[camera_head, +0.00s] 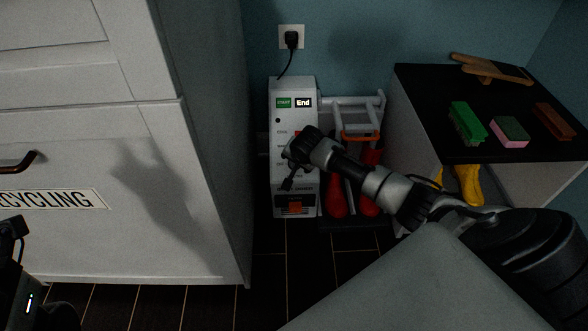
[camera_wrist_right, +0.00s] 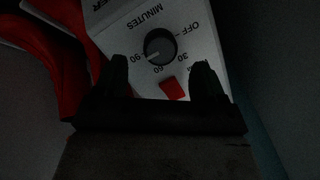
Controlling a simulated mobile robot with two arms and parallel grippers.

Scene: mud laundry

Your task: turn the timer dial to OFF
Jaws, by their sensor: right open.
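The timer is a white upright box (camera_head: 279,90) against the back wall, with a green label and an "End" label near its top. In the right wrist view its dark round dial (camera_wrist_right: 159,45) shows upside down, with OFF, 30, 60 and 90 printed around it. The dial's pale pointer mark appears to point near 90, away from OFF. My right gripper (camera_wrist_right: 162,78) is open, with its fingers on either side below the dial in that view and nothing between them. In the head view my right gripper (camera_head: 289,168) covers part of the box's front, hiding the dial.
A red square button (camera_wrist_right: 173,89) sits near the dial. Red boots (camera_head: 337,198) on a rack stand right of the box. A white recycling cabinet (camera_head: 190,190) stands left. A black-topped bench (camera_head: 425,90) with brushes and a sponge is at right. A plug (camera_head: 291,39) is above.

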